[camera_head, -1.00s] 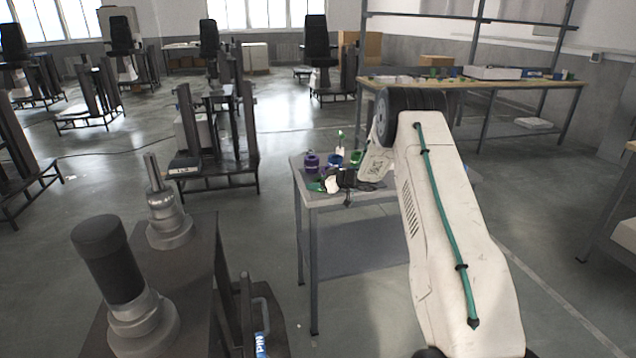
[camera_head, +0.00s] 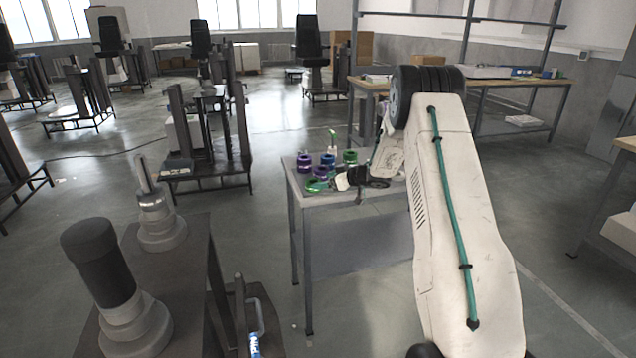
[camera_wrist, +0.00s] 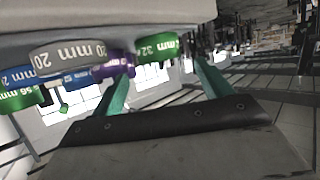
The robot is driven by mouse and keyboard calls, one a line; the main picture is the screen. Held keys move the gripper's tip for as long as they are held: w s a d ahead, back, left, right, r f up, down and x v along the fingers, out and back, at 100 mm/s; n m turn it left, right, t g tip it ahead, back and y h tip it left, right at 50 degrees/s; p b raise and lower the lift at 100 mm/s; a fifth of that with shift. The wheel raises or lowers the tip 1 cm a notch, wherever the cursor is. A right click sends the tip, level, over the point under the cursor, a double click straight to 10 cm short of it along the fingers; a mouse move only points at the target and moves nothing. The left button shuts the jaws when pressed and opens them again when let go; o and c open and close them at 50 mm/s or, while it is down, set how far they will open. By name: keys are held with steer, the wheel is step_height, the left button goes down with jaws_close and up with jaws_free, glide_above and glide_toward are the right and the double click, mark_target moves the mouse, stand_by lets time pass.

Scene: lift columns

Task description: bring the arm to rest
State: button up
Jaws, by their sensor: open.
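My arm (camera_head: 455,200) is raised and bent on the right side of the head view, its wrist reaching down over a small grey table. My gripper shows in the wrist view (camera_wrist: 160,75) with its two teal fingers apart and nothing held between them. In the head view the fingers are hard to make out near the wrist. Several ringed parts sit on the small table, such as a purple one (camera_head: 304,161), a blue one (camera_head: 327,160) and a green one (camera_head: 350,156). In the wrist view marked rings appear upside down, including a green one (camera_wrist: 157,47), beyond the fingers.
The small table (camera_head: 330,199) stands left of my arm. A long workbench (camera_head: 490,84) with shelving stands behind. Lift columns and black chairs fill the back left. Floor between them is open.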

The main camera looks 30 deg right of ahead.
steer(key=shift+s+d+r, duration=0.1)
steer(key=shift+s+r, duration=0.05)
steer(key=shift+s, duration=0.15)
steer(key=s+a+r+m+h, duration=0.2)
steer(key=r+h, duration=0.2)
steer(key=r, duration=0.6)
steer(key=s+a+r+m+h, duration=0.15)
steer(key=r+h, duration=0.25)
steer(key=r, duration=0.5)
steer(key=s+a+r+m+g+h, duration=0.1)
steer(key=s+a+r+g, duration=0.2)
steer(key=s, duration=0.4)
steer(key=s+a+r+m+h, duration=0.1)
steer(key=s+a+r, duration=0.35)
steer(key=s, duration=0.35)
steer(key=s+a+f+g+y, duration=0.1)
steer(key=s+a, duration=0.4)
steer(key=s, duration=0.6)
steer(key=s+a+f+g+y, duration=0.1)
steer(key=s+a+g, duration=0.3)
steer(key=s, duration=0.8)
steer(key=s+a+f+g+y, duration=0.2)
steer(key=s+a+f+g, duration=0.1)
steer(key=s+a, duration=0.5)
steer(key=s, duration=0.3)
steer(key=shift+s, duration=0.35)
